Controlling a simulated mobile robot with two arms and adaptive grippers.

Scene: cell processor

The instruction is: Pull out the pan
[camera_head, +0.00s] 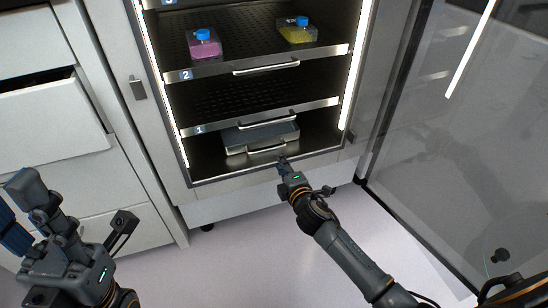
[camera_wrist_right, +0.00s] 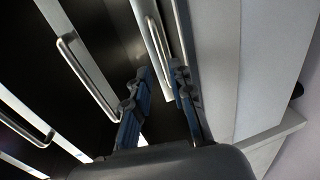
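The pan (camera_head: 261,136) is a grey, shallow tray with a light handle (camera_head: 268,150) on its front. It sits on the floor of the open cabinet, under shelf 1. My right gripper (camera_head: 282,160) is at the right end of the pan's handle. In the right wrist view, the handle (camera_wrist_right: 157,55) runs between the two spread blue-padded fingers (camera_wrist_right: 160,78), which look apart from it; exact contact cannot be told. My left gripper (camera_head: 14,195) is at the lower left, away from the cabinet, with its fingers apart and empty, partly cut off by the frame edge.
Shelf 2 (camera_head: 247,67) holds a pink bottle (camera_head: 204,46) and a yellow bottle (camera_head: 297,33) with blue caps. Shelf 1 (camera_head: 250,113) is empty. The glass door (camera_head: 460,150) stands open on the right. Drawers (camera_head: 50,130) are on the left. The floor before the cabinet is clear.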

